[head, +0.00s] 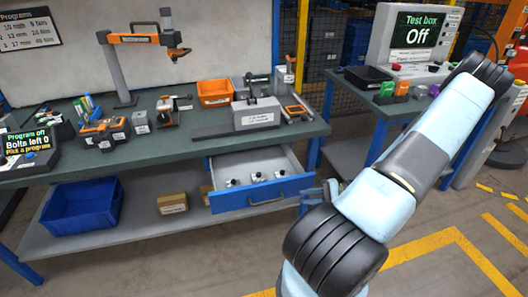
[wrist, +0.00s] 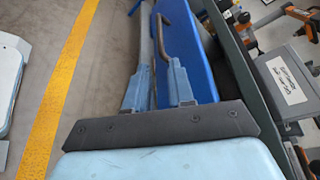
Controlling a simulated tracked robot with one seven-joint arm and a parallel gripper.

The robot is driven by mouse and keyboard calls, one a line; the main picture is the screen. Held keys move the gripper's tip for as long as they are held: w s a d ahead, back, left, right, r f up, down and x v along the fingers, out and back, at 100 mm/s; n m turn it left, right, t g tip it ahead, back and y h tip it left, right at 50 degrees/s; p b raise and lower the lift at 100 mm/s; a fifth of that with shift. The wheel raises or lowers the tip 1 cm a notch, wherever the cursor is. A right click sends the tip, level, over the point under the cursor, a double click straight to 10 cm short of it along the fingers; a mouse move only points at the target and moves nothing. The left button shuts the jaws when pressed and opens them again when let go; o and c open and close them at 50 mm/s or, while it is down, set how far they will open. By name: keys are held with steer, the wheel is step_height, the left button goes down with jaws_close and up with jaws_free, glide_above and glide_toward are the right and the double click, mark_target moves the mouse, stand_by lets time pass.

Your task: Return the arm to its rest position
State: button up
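My arm (head: 405,165) reaches across the right of the head view. My gripper (head: 318,193) is at the right end of the open drawer's blue front (head: 262,194), partly hidden by my own arm. In the wrist view my gripper (wrist: 156,88) shows two light blue fingers with a gap between them, so it looks open. The dark drawer handle (wrist: 163,38) lies just beyond the fingertips, close to the right finger. I cannot tell whether they touch. The blue drawer front (wrist: 200,50) is right of the handle.
The drawer sticks out below the workbench (head: 170,145) and holds several small dark-topped pieces. A blue bin (head: 82,208) and a small cardboard box (head: 172,203) are on the lower shelf. A second table with the test box (head: 412,38) stands behind my arm. Yellow-lined floor (head: 440,262) is open at right.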

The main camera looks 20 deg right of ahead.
steer(key=w+a+r+n+g+h, duration=0.1)
steer(key=a+r+n+g+h, duration=0.35)
steer(key=r, duration=0.85)
steer(key=w+a+r+n+g+h, duration=0.1)
steer(key=a+r+n+g+h, duration=0.3)
steer(key=r, duration=0.8)
steer(key=s+a+r+n+t+h, duration=0.1)
steer(key=s+a+r+t+h, duration=0.1)
steer(key=s+a+r, duration=0.3)
steer(key=s+a+r+n+t+h, duration=0.2)
steer(key=s+a+r+t, duration=0.3)
steer(key=r, duration=0.9)
steer(key=shift+s+a+r+h, duration=0.15)
steer(key=shift+a+h, duration=0.15)
steer(key=shift+h, duration=0.35)
